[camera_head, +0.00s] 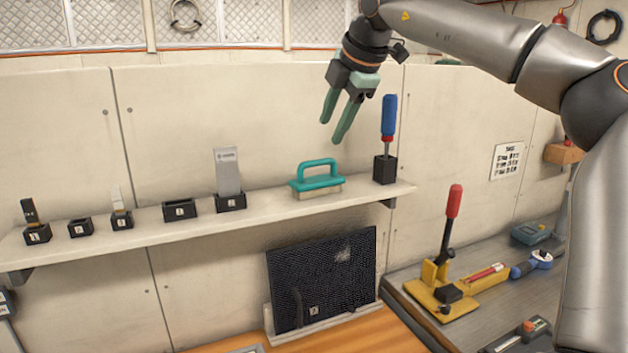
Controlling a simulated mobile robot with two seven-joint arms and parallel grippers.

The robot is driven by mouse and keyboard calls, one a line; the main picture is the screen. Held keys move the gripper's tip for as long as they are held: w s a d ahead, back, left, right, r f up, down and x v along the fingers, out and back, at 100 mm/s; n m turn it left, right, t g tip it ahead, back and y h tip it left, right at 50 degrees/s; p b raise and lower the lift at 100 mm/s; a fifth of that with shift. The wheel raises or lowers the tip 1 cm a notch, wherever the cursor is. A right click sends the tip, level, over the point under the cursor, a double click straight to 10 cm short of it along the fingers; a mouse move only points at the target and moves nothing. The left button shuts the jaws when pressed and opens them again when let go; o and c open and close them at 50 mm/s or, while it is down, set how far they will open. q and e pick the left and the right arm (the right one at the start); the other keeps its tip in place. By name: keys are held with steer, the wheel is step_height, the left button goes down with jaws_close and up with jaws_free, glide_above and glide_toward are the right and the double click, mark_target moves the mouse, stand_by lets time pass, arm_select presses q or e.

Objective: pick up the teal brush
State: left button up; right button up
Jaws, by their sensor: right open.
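The teal brush (317,178) lies on the wall shelf (255,216), handle up and pale bristles down, toward the shelf's right part. My right gripper (337,131) hangs above it and slightly to its right, fingers pointing down. It is open and empty, with a clear gap between its fingertips and the brush handle. The brush is in full view. My left gripper is not in view.
A blue-handled tool (388,120) stands upright in a black holder right of the brush. A grey block (227,172) stands in a holder to its left, beside several small black holders. Below are a dark mesh panel (322,280) and a bench with a red-handled yellow fixture (440,290).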

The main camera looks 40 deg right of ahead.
mark_target(320, 161)
steer(key=shift+s+f+p+x, duration=0.15)
steer(key=shift+p+x, duration=0.25)
steer(key=shift+x, duration=1.9)
steer(key=shift+s+f+p+x, duration=0.15)
steer(key=shift+p+x, duration=0.25)
steer(key=shift+x, duration=1.9)
steer(key=shift+a+r, duration=0.1)
jaws_close()
